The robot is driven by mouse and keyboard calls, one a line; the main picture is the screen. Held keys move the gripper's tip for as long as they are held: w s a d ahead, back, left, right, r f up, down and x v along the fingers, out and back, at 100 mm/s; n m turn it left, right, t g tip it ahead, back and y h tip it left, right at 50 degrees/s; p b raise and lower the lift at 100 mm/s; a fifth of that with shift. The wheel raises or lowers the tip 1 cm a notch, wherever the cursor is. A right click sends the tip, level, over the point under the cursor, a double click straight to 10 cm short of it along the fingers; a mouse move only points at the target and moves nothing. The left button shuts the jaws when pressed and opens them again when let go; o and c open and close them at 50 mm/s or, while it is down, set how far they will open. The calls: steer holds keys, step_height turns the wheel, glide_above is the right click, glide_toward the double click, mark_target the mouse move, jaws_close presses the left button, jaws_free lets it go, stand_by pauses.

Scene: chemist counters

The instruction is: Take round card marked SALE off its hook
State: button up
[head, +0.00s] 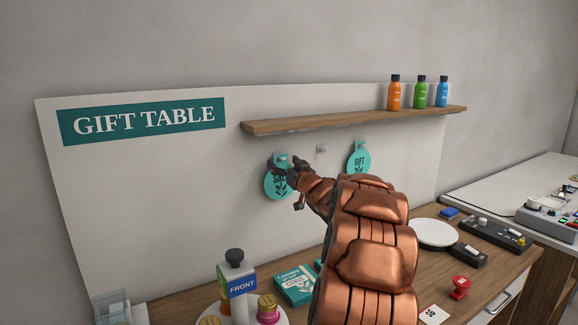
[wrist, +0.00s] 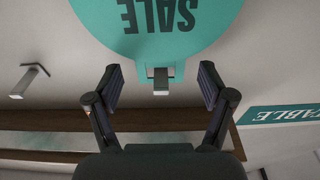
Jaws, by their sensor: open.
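The round teal card marked SALE (head: 277,183) hangs from a hook on the white back panel, below the wooden shelf. In the wrist view the SALE card (wrist: 160,25) appears upside down, with its tab and the hook (wrist: 161,80) between the finger lines. My gripper (head: 292,168) is at the card's upper right in the head view and hides part of it. In the wrist view my gripper (wrist: 160,85) is open, one finger on each side of the tab, with gaps on both sides. I see no contact.
A round teal GIFT card (head: 359,160) hangs to the right, with an empty hook (head: 321,149) between the cards. The wooden shelf (head: 350,120) juts out above and holds several bottles.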

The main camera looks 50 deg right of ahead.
steer(key=shift+w+d+r, duration=0.1)
steer(key=shift+w+r, duration=0.05)
steer(key=shift+w, duration=0.25)
steer(key=shift+c, duration=0.4)
steer(key=c, duration=1.1)
steer(key=shift+c, duration=0.2)
steer(key=shift+r+p, duration=0.4)
steer(key=shift+p, duration=0.4)
steer(key=shift+s, duration=0.2)
steer(key=shift+r+v, duration=0.15)
steer(key=shift+v, duration=0.8)
steer(key=shift+r+v, duration=0.1)
steer(key=shift+v, duration=0.85)
